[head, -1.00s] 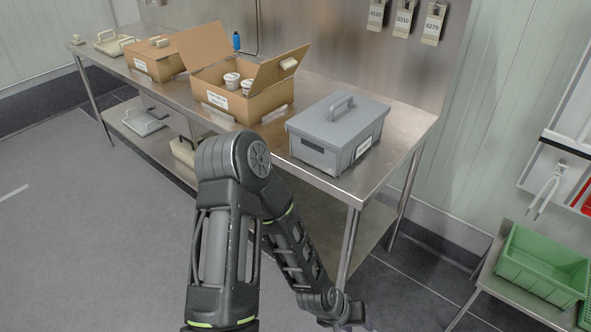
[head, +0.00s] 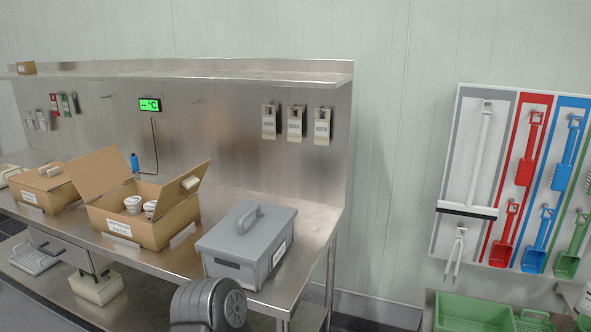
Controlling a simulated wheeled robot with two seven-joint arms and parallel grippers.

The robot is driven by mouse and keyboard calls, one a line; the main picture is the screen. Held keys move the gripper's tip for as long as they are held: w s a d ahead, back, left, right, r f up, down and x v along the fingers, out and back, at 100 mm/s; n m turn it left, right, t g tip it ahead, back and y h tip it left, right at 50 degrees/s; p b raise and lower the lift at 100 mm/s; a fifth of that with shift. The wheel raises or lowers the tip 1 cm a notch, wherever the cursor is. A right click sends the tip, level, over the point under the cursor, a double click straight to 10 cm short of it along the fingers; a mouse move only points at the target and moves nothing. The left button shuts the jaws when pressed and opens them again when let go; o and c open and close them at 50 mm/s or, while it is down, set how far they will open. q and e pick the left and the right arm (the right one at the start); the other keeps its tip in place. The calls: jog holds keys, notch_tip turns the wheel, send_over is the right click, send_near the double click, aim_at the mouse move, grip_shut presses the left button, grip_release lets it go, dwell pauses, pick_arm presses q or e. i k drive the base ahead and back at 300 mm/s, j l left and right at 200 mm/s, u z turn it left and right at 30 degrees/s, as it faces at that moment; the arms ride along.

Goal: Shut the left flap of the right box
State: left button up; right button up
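The right box (head: 150,235) is an open cardboard box on the steel table. Its left flap (head: 98,172) stands raised, leaning outward to the left. Its right flap (head: 184,192) is also raised, tilting outward to the right, with a pale block on it. White cups (head: 132,204) sit inside the box. Neither of my grippers shows in the head view. Only a dark rounded part of my arm shows at the bottom edge, in front of the table.
A grey lidded case (head: 232,252) with a handle stands right of the box. A closed-looking cardboard box (head: 52,199) stands to its left. A steel shelf (head: 220,68) runs above the table (head: 300,262). A green crate (head: 470,312) is at the lower right.

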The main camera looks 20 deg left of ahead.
aim_at(94, 175)
jog(key=j+z, duration=0.1)
jog(key=j, duration=0.55)
jog(key=k+j, duration=0.1)
jog(key=j, duration=0.55)
jog(key=j+z, duration=0.15)
jog(key=j, duration=0.55)
jog(key=k+j, duration=0.1)
jog(key=j, duration=0.55)
jog(key=k+j+z, duration=0.15)
jog(key=j, duration=0.95)
jog(key=k+j+z, duration=0.15)
jog(key=j, duration=0.8)
jog(key=j+z, duration=0.1)
jog(key=j, duration=0.35)
jog(key=k+j+z, duration=0.1)
jog(key=j, duration=0.35)
jog(key=k+j, duration=0.15)
jog(key=j, duration=0.3)
jog(key=k+j+z, duration=0.1)
jog(key=j, duration=0.35)
jog(key=k+j+z, duration=0.1)
jog(key=j, duration=0.75)
jog(key=k+j, duration=0.1)
jog(key=j, duration=0.3)
